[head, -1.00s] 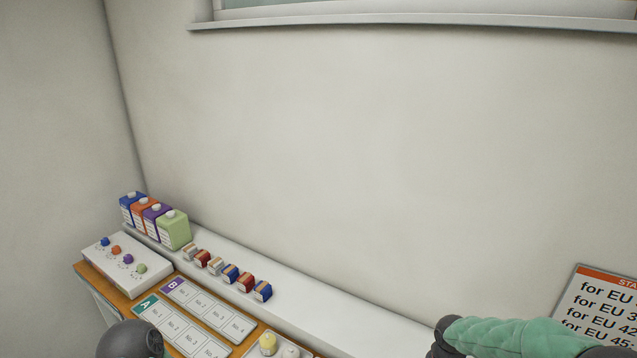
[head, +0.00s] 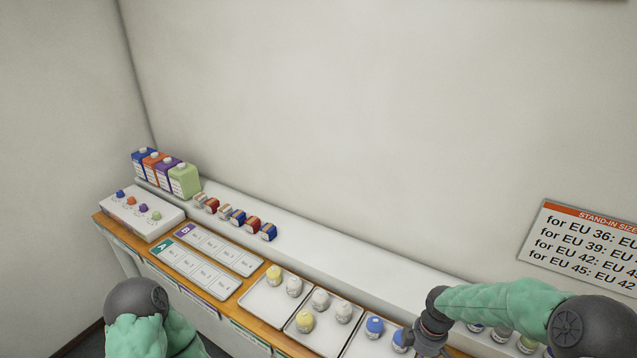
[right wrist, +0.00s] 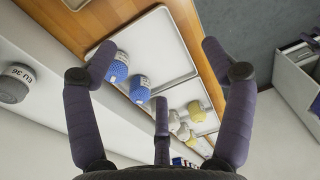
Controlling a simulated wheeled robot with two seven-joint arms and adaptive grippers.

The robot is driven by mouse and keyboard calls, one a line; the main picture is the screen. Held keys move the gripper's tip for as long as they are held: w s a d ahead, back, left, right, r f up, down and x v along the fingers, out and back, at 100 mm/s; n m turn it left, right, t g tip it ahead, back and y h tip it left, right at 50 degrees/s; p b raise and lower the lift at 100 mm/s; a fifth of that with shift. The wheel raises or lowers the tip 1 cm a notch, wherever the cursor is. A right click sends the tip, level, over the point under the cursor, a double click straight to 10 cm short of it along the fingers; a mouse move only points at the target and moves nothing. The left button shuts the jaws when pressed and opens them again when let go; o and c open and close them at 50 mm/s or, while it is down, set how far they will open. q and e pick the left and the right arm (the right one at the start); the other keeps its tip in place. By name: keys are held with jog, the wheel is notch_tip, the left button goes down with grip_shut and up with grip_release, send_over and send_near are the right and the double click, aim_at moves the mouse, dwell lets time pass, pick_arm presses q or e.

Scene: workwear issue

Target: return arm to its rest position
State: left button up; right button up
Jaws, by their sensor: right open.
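My right arm, in a green sleeve, reaches in from the right in the head view, with its dark wrist over the counter beside the blue bundles (head: 374,327). In the right wrist view my right gripper (right wrist: 158,65) has its dark fingers spread wide with nothing between them. Below it are a white tray (right wrist: 165,45) and two blue bundles (right wrist: 140,90) at the tray's edge. My left arm shows only a green sleeve and dark joint at the lower left of the head view; its gripper is out of the picture.
Trays with yellow and white bundles (head: 320,299) lie left of the right wrist. Cards A (head: 190,268) and B (head: 222,248), a button box (head: 142,214), small boxes (head: 238,216) and cartons (head: 184,181) stand farther left. A size sign (head: 580,238) hangs on the wall.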

jog(key=s+a+f+m+y, duration=0.2)
jog(key=s+a+f+m, duration=0.55)
jog(key=s+f, duration=0.2)
jog(key=s+a+f+m+y, duration=0.1)
jog(key=s+a+f+m, duration=0.6)
jog(key=s+f+m, duration=0.25)
notch_tip(320, 180, down, 17)
jog(key=w+a+n+b, duration=0.1)
jog(key=w+n+b, duration=0.1)
jog(key=b, duration=1.6)
jog(key=shift+a+r+t+b, duration=0.15)
jog(key=shift+a+t+b, duration=0.05)
jog(key=shift+t+b, duration=0.2)
jog(key=shift+w, duration=0.1)
